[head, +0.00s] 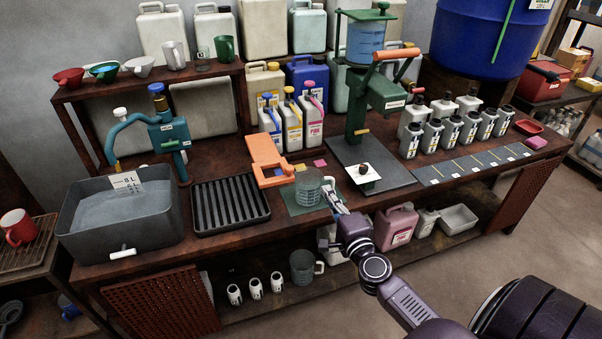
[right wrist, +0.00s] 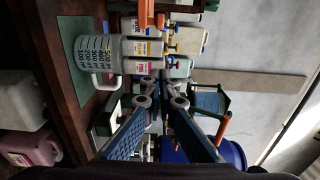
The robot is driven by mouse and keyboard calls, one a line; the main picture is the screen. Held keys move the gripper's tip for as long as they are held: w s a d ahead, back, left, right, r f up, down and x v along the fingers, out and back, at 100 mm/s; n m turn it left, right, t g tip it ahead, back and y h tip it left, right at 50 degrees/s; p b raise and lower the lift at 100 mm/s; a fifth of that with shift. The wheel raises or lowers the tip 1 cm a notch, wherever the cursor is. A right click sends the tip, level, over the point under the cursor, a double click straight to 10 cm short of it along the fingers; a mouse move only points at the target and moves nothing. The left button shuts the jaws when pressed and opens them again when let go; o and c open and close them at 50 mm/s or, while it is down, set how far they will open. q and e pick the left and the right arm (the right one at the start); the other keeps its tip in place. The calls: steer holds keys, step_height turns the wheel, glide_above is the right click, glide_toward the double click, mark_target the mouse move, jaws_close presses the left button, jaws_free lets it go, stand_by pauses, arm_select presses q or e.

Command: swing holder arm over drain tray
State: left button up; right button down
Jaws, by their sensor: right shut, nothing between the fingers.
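The orange holder arm (head: 267,150) stands beside the right end of the black ribbed drain tray (head: 262,212). Its flat plate is raised, and its lower orange part reaches right towards the jug. Part of the orange piece shows at the top of the right wrist view (right wrist: 147,14). A clear measuring jug (head: 308,188) stands on a green mat just right of the holder; it also shows in the wrist view (right wrist: 97,57). My right gripper (head: 336,200) is shut and empty, close to the jug's right side and apart from the orange arm. My left gripper is out of view.
A grey water basin (head: 120,240) with a teal tap (head: 160,130) is left of the tray. A green press (head: 365,120) stands right of the jug on a dark plate. Coloured bottles (head: 313,110) stand behind the holder. Small bottles line the right side.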

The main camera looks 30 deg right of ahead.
steer(key=w+a, duration=0.1)
steer(key=w, duration=1)
steer(key=shift+w, duration=0.25)
steer(key=shift+a, duration=0.1)
